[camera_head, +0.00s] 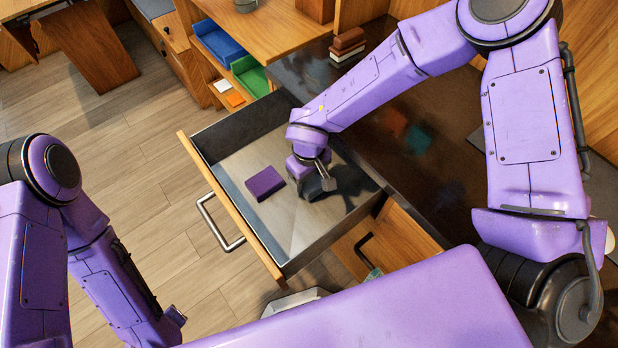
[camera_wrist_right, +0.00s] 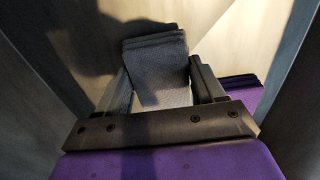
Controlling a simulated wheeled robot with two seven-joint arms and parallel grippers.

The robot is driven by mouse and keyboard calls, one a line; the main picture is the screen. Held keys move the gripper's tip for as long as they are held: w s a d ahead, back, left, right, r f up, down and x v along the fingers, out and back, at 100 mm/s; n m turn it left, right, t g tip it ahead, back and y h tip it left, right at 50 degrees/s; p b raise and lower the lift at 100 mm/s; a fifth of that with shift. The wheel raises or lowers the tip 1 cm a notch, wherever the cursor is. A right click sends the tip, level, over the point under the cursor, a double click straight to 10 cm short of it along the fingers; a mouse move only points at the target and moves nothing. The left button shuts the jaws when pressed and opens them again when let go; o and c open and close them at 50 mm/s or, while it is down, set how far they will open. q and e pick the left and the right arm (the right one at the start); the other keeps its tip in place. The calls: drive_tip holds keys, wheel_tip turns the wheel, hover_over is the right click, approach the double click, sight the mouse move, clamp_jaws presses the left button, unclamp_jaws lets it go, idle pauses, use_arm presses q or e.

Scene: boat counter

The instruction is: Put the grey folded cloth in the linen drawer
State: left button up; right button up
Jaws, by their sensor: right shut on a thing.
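The grey folded cloth (camera_wrist_right: 156,62) is between the two fingers of my right gripper (camera_wrist_right: 163,88) in the right wrist view, and the gripper is shut on it. In the head view the right gripper (camera_head: 318,180) reaches down inside the open drawer (camera_head: 233,203), and the dark cloth (camera_head: 310,189) shows only partly beneath it. I cannot tell whether the cloth touches the drawer floor. A purple folded cloth (camera_head: 265,184) lies flat on that floor, left of the gripper. My left gripper (camera_head: 176,316) is low at the left, outside the drawer; its fingers do not show clearly.
The drawer has a wooden front with a metal handle (camera_head: 221,228). The dark countertop (camera_head: 425,165) lies to its right. Shelves with blue (camera_head: 219,43) and green (camera_head: 250,75) items stand behind. Brown blocks (camera_head: 348,42) are stacked at the counter's far end. Drawer floor around the purple cloth is free.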

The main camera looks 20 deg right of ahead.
drive_tip(key=shift+w+a+f, duration=0.1)
drive_tip(key=shift+f, duration=0.45)
drive_tip(key=o, duration=0.7)
drive_tip(key=shift+f, duration=0.1)
wheel_tip(320, 180, up, 12)
drive_tip(key=shift+r+p, duration=0.2)
drive_tip(key=shift+p, duration=0.25)
